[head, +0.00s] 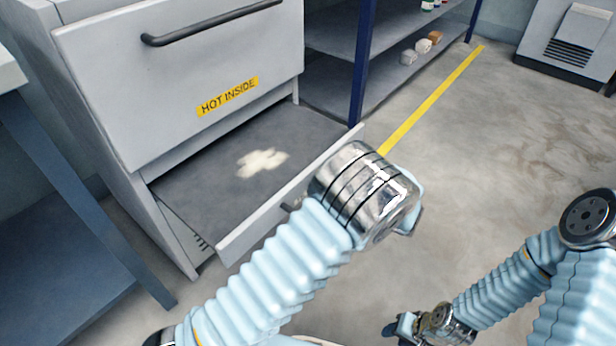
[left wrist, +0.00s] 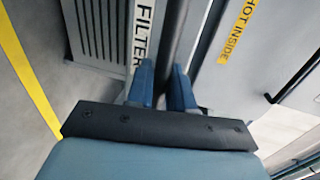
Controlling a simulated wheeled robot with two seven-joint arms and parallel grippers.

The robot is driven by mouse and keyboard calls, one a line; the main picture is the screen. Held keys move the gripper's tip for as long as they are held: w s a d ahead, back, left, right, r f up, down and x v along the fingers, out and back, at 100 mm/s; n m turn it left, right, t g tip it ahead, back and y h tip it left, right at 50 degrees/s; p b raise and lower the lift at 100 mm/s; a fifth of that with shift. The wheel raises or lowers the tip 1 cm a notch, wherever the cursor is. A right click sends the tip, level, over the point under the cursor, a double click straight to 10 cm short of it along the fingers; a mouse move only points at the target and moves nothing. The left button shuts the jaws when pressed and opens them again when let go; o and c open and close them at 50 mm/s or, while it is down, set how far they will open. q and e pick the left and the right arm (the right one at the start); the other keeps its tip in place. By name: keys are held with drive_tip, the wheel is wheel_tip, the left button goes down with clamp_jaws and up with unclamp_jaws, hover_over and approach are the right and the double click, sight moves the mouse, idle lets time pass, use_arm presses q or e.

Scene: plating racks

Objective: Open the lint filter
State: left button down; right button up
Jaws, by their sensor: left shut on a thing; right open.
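The lint filter is a drawer low in a white machine, slid out, with its dark screen (head: 215,180) exposed and a pale lint patch (head: 262,161) on it. Its white front panel (head: 262,222) runs behind my left arm. In the left wrist view a FILTER label (left wrist: 143,30) shows beside a dark bar handle (left wrist: 172,35). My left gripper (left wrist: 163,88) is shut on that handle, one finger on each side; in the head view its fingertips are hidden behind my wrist. My right gripper (head: 402,328) is open and empty, low over the floor.
The machine's closed upper door (head: 185,75) carries a HOT INSIDE label and a dark handle. A blue-grey table (head: 60,190) stands at left. A shelf (head: 335,85) with small items stands behind. The floor (head: 500,130) at right is clear; a grey vented unit (head: 574,45) stands far right.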

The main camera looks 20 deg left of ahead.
use_arm(q)
drive_tip(key=shift+s+d, duration=0.3)
drive_tip(key=shift+d, duration=0.35)
drive_tip(key=c, duration=1.2)
unclamp_jaws()
drive_tip(key=v, duration=1.3)
drive_tip(key=shift+s+d, duration=0.2)
drive_tip(key=shift+d, duration=0.15)
